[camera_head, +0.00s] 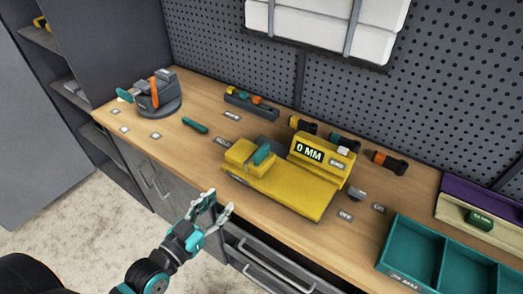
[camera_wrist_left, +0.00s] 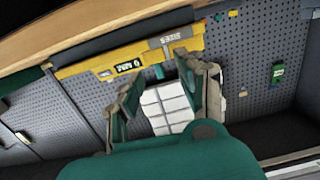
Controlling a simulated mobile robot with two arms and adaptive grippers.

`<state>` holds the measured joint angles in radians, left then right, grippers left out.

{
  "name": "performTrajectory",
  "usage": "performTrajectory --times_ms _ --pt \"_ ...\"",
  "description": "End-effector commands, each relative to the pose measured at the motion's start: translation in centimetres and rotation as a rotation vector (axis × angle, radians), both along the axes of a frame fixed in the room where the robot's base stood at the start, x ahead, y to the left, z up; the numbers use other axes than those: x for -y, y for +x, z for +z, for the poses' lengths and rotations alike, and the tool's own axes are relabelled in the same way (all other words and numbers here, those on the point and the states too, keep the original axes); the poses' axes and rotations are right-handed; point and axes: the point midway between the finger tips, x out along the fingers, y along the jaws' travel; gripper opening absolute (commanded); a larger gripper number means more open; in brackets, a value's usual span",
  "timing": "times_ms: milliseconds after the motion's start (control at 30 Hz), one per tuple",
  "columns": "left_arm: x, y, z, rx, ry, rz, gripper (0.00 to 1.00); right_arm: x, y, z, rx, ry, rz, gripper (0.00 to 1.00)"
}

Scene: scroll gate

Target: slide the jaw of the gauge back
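The yellow gauge (camera_head: 290,195) lies on the wooden workbench in the head view. Its upright block carries a display (camera_head: 309,152) reading "0 MM". A yellow jaw block (camera_head: 238,154) sits on the left part of its base, with a teal grip (camera_head: 262,155) at its right side. My left gripper (camera_head: 220,201) is in front of the bench's front edge, left of and nearer than the gauge. Its fingers are apart and empty, not touching the gauge. In the left wrist view the open fingers (camera_wrist_left: 165,95) show against the wall; I cannot make out the gauge there. My right gripper is not in view.
A grey vise-like device (camera_head: 155,92) stands at the bench's left end. A dark rack (camera_head: 250,105) and several small tools lie behind the gauge. A teal tray (camera_head: 412,245) is at the right. An open drawer (camera_head: 262,262) juts below the front edge. The bench left of the gauge is mostly clear.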

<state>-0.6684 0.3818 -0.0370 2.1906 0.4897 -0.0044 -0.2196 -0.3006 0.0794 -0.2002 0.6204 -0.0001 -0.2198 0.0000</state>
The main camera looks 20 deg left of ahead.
Motion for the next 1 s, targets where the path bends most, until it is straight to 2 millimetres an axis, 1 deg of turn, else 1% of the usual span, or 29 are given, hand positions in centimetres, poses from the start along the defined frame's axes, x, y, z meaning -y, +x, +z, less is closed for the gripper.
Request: performTrajectory --times_ms 33,100,200,267,367,467,800,1000 --pt "0.5 -0.2 2.1 0.037 -0.01 -0.014 0.38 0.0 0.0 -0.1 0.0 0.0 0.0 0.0" --pt "0.9 -0.4 3.9 0.07 -0.021 -0.025 0.38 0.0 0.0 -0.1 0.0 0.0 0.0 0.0" --pt "1.2 -0.3 5.1 0.091 -0.029 -0.031 0.38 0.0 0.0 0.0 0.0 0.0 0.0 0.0" --pt "1.3 0.1 5.3 0.093 -0.03 -0.031 0.38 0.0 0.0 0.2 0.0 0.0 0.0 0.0" --pt "1.6 1.3 5.4 0.094 -0.03 -0.03 0.38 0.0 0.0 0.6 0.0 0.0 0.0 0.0" --pt "2.1 3.2 5.5 0.095 -0.03 -0.029 0.38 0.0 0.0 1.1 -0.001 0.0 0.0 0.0" --pt "4.2 10.4 5.5 0.094 -0.03 -0.03 0.38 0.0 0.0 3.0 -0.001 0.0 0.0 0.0" --pt "5.3 13.9 5.3 0.092 -0.028 -0.031 0.38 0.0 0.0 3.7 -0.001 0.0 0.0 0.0"
